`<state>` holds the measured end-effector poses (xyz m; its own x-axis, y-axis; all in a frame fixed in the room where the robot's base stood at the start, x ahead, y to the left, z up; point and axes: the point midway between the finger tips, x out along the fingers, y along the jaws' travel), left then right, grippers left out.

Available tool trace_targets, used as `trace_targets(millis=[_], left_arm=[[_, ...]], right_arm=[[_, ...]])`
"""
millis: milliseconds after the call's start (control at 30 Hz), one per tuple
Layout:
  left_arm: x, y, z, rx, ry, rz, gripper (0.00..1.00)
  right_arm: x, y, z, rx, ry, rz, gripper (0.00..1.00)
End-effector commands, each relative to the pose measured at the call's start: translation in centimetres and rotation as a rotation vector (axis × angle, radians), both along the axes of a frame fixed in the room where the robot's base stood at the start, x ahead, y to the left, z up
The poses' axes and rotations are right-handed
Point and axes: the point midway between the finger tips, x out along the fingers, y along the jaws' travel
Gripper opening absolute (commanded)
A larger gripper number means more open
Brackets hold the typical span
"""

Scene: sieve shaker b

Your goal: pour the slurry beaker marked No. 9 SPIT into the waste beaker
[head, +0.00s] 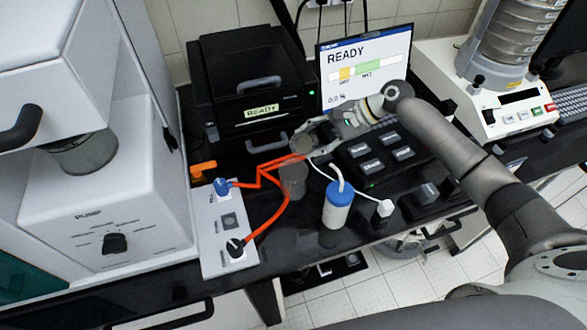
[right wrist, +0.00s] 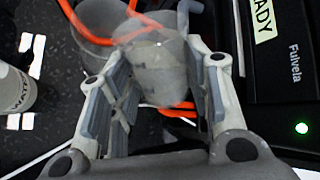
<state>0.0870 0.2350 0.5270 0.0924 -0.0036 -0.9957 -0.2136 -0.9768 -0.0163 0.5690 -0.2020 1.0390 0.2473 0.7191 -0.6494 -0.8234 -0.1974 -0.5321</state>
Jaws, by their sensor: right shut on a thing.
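My right gripper (head: 314,140) is shut on a grey translucent beaker (head: 303,145). In the right wrist view its fingers (right wrist: 158,88) stand either side of this held beaker (right wrist: 158,74). The held beaker appears tilted, but its contents are unclear and no marking can be read on it. A second clear grey beaker (head: 293,182) stands on the black bench just below it in the head view. That second beaker also shows beyond the held one in the right wrist view (right wrist: 92,25); its marking is not readable. My left gripper is not in view.
Orange hoses (head: 262,221) run close by from a white valve panel (head: 209,222). A blue-capped bottle (head: 338,208) with a white tube stands to the right. Behind are a black READY unit (head: 250,85), a screen (head: 362,60) and a sieve shaker (head: 510,100).

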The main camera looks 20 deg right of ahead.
Motion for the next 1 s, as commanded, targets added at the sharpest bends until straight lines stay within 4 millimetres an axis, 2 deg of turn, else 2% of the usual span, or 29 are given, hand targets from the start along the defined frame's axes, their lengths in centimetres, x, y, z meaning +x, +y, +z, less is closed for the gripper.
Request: trace_targets(millis=[1000], left_arm=[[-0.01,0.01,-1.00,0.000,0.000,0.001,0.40]], right_arm=[[-0.11,0.09,0.76,-0.094,-0.102,0.001,0.21]])
